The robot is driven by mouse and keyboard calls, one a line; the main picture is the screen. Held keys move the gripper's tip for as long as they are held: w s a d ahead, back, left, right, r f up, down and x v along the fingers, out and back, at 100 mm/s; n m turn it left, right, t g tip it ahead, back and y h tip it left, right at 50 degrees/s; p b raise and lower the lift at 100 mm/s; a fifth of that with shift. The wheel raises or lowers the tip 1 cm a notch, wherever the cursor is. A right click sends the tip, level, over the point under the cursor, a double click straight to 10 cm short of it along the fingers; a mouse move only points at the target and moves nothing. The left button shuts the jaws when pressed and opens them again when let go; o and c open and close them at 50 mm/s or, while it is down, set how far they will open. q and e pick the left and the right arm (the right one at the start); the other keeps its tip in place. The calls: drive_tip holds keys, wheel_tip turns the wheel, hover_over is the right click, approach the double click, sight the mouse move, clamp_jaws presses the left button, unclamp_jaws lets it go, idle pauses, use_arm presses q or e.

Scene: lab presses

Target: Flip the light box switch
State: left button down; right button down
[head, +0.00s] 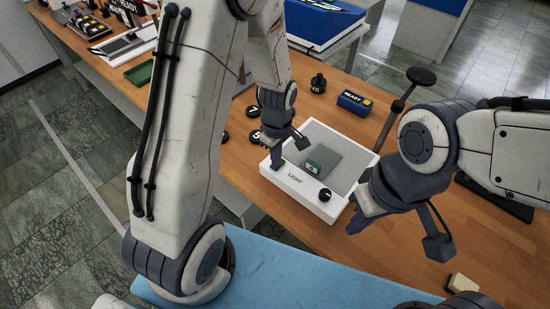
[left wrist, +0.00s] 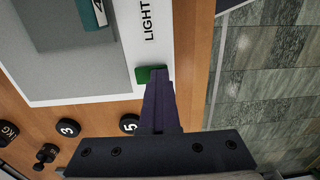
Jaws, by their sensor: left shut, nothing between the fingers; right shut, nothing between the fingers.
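The light box (head: 296,184) is a white flat case on the wooden table, marked LIGHT, with a grey panel that looks unlit. It also shows in the left wrist view (left wrist: 132,35). Its green switch (left wrist: 144,74) sits at a front corner; in the head view it is mostly hidden by my left gripper (head: 276,157). That gripper is shut and points down at the switch. In the left wrist view its fingertips (left wrist: 156,75) overlap the switch's edge; I cannot tell whether they press it. My right gripper (head: 357,222) is shut and empty, right of the box.
A black knob (head: 325,195) is on the box's front strip, and a small block with a green-and-white label (head: 315,168) lies on the panel. Black numbered weights (head: 254,110) stand left of the box.

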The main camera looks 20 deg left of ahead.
use_arm(q)
drive_tip(key=shift+w+d, duration=0.15)
drive_tip(key=shift+w, duration=0.35)
drive_tip(key=shift+w+d+f, duration=0.1)
drive_tip(key=shift+w, duration=0.1)
drive_tip(key=shift+s, duration=0.1)
wheel_tip(320, 180, up, 4)
drive_tip(key=p, duration=0.4)
drive_tip(key=shift+r, duration=0.25)
wheel_tip(320, 180, up, 10)
drive_tip(key=b, duration=0.1)
drive_tip(key=shift+f+b, duration=0.15)
drive_tip(key=shift+b, duration=0.15)
